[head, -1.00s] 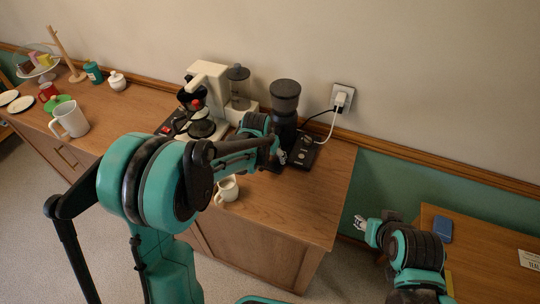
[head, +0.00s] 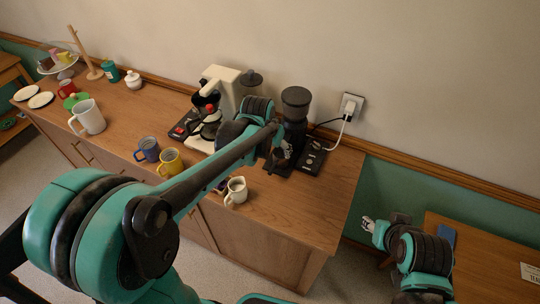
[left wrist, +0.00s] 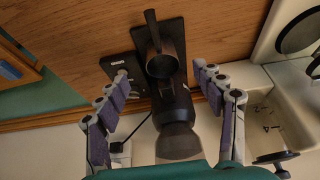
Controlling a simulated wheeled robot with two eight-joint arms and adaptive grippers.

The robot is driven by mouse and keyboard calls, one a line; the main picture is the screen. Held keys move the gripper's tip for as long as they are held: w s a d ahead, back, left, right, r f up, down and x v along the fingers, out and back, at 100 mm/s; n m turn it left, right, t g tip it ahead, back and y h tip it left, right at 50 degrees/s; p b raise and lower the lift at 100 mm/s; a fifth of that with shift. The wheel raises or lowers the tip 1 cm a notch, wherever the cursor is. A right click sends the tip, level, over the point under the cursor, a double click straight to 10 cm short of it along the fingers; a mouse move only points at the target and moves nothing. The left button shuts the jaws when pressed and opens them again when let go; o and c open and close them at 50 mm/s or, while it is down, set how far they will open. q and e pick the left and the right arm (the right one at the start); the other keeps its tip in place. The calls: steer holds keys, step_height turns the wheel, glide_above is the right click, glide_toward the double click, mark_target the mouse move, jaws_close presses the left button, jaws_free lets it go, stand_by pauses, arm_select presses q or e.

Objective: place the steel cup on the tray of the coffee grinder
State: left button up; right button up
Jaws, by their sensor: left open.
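The coffee grinder (head: 296,108) is a dark upright machine at the back right of the wooden counter. In the left wrist view the grinder (left wrist: 176,112) appears upside down, with its flat dark tray (left wrist: 172,30). A dark, round, open-topped cup with a handle, seemingly the steel cup (left wrist: 162,64), appears over the tray against the grinder body. Whether it rests fully on the tray is unclear. My left gripper (head: 284,153) is open in front of the grinder; its fingers (left wrist: 166,105) are spread on both sides, apart from the cup. My right gripper (head: 368,225) is beyond the counter's right end.
A black box (head: 312,157) sits right of the grinder, near a wall plug (head: 350,108). A coffee maker (head: 222,88) stands left. A cream jug (head: 236,191), yellow mug (head: 170,161) and blue mug (head: 148,149) are near the front edge. The right front counter is clear.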

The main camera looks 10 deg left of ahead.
arm_select(q)
steer(key=s+a+r+n+t, duration=0.1)
steer(key=s+a, duration=0.1)
steer(key=s, duration=0.8)
steer(key=s+a+r+n+t, duration=0.1)
steer(key=s+a+r, duration=0.1)
steer(key=s, duration=0.8)
steer(key=shift+s+t+y, duration=0.15)
steer(key=shift+t+y, duration=0.15)
steer(key=shift+y, duration=0.1)
steer(key=shift+a+r, duration=0.1)
step_height(320, 180, down, 3)
steer(key=b, duration=0.3)
